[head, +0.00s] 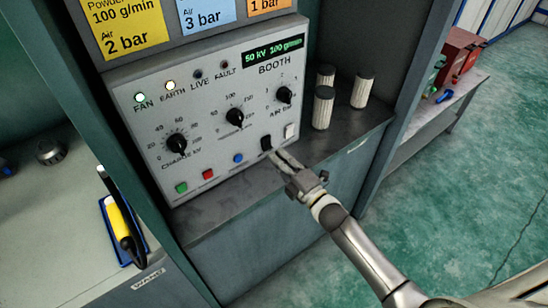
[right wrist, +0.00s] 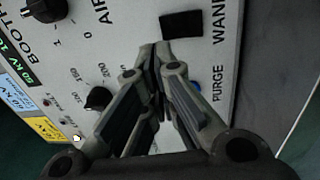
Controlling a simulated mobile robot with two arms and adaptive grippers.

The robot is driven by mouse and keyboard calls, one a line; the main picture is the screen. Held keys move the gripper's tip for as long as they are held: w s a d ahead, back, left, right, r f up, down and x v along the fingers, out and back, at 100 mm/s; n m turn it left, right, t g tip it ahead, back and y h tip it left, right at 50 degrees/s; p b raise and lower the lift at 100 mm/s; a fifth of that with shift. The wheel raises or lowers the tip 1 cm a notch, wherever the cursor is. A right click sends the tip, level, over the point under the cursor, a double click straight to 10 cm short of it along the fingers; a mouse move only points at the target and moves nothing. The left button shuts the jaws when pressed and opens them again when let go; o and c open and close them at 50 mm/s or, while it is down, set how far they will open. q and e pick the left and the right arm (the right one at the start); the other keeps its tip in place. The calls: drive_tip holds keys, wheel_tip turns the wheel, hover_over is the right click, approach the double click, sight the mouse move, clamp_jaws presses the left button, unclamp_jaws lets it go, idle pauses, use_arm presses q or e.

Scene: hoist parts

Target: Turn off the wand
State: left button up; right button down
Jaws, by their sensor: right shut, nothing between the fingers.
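The booth control panel (head: 205,110) has a black switch (head: 266,143) near its lower right. In the right wrist view this black switch (right wrist: 181,24) sits beside the WAND label (right wrist: 220,22). Which way it is set I cannot tell. My right gripper (head: 281,157) is shut and empty, its fingertips close to the panel just right of and below the black switch. In the right wrist view the fingertips (right wrist: 155,50) lie just beside the switch; contact is unclear. The yellow and black wand (head: 122,222) rests in a blue holder at the left. My left gripper is not in view.
FAN (head: 140,98) and EARTH lamps are lit; LIVE (head: 198,75) and FAULT look dark. The display (head: 272,50) reads 50 kV 100 g/min. Pale cylinders (head: 323,107) stand right of the panel.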

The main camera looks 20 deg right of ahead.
drive_tip(key=shift+v, duration=0.9)
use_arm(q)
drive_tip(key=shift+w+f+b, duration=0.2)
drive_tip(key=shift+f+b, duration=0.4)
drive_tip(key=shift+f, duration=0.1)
use_arm(e)
drive_tip(key=v, duration=0.6)
drive_tip(key=shift+d+r, duration=0.25)
drive_tip(key=shift+r, duration=0.4)
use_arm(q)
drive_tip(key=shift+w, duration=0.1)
